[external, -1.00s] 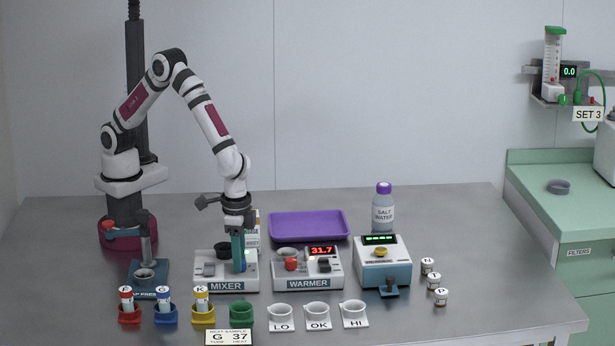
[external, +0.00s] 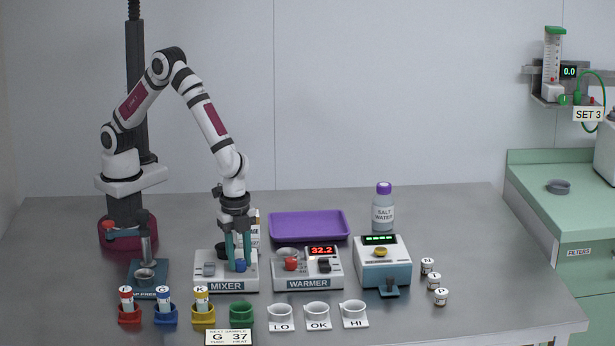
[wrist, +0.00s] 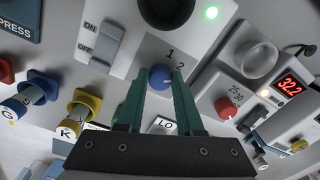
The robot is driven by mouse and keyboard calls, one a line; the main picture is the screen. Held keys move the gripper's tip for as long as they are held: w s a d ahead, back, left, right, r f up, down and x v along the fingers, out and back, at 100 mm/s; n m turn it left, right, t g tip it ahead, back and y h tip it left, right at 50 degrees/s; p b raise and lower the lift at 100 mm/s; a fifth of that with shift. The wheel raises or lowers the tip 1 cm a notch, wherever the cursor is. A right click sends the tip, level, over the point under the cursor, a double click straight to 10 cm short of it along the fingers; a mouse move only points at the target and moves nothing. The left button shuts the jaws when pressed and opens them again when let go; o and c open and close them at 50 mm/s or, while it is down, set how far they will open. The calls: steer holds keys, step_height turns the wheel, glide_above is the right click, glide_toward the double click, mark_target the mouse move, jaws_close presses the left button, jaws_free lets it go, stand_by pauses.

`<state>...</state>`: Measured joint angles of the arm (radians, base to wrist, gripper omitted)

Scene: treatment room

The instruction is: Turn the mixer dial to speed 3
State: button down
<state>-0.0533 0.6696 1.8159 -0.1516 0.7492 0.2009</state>
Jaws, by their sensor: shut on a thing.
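The mixer (external: 208,284) is a light box on the table with a black cup holder, an ON/OFF switch and a blue dial (wrist: 160,77). In the wrist view the numbers 1 and 2 show beside the dial; other marks are hidden by my fingers. My gripper (wrist: 160,86) points down with its green fingers on either side of the dial, shut on it. The dial also shows between the fingertips in the external view (external: 240,265). A green light (wrist: 211,12) is lit on the mixer. I cannot tell the dial's exact setting.
The warmer (external: 308,284), reading 32.2, stands close to the right of the mixer. The tube holders (external: 204,315) and cups (external: 317,312) line the front. A purple tray (external: 308,226) lies behind the warmer. A blue press (external: 148,284) is at the left.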

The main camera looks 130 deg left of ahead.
mark_target(238, 260)
steer(key=m, duration=0.5)
steer(key=shift+m, duration=0.7)
steer(key=c, duration=0.5)
jaws_free()
steer(key=shift+c, duration=0.2)
step_height(238, 260, up, 16)
steer(key=shift+s, duration=0.15)
steer(key=shift+f, duration=0.1)
